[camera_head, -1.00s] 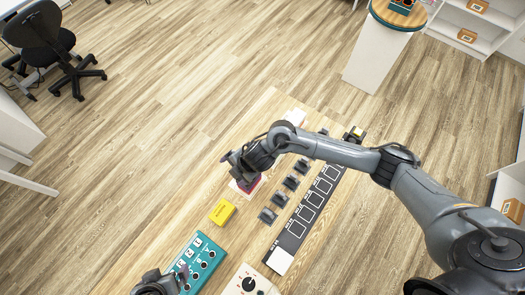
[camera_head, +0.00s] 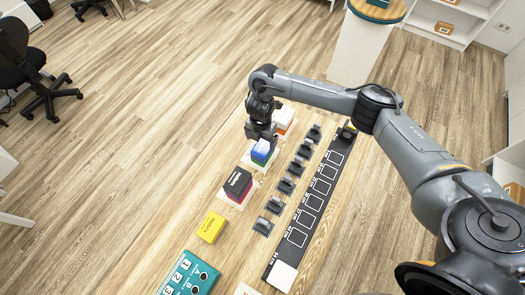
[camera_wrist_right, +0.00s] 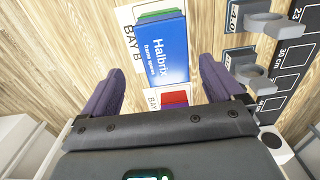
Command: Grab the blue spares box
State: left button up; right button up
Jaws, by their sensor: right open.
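The blue spares box (camera_head: 263,146) sits on top of a green box (camera_head: 260,158) on the wooden table. In the right wrist view the blue box (camera_wrist_right: 162,55) shows the lettering "Halbrix frame spares", with a green edge behind it and a card marked BAY B (camera_wrist_right: 130,40). My right gripper (camera_head: 261,132) is close above and behind the blue box in the head view. In the wrist view its two fingers (camera_wrist_right: 161,68) are apart, one on each side of the blue box's near part, with visible gaps. My left gripper is out of view.
A dark box on a red one (camera_head: 238,182) and a yellow box (camera_head: 212,227) stand nearer. A white and orange stack (camera_head: 285,117) stands just beyond. Several black holders (camera_head: 284,186) and a black marked strip (camera_head: 301,217) run along the right. A teal panel (camera_head: 190,274) is at the front.

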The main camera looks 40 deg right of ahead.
aim_at(263, 147)
jog(key=shift+f+b, duration=0.3)
jog(key=shift+f, duration=0.4)
jog(key=f, duration=0.2)
jog(key=f+b, duration=0.1)
jog(key=shift+s+d+f, duration=0.2)
jog(key=shift+s+f, duration=0.15)
jog(key=shift+f, duration=0.25)
jog(key=shift+c, duration=0.4)
jog(key=c, duration=1)
jog(key=shift+r, duration=0.1)
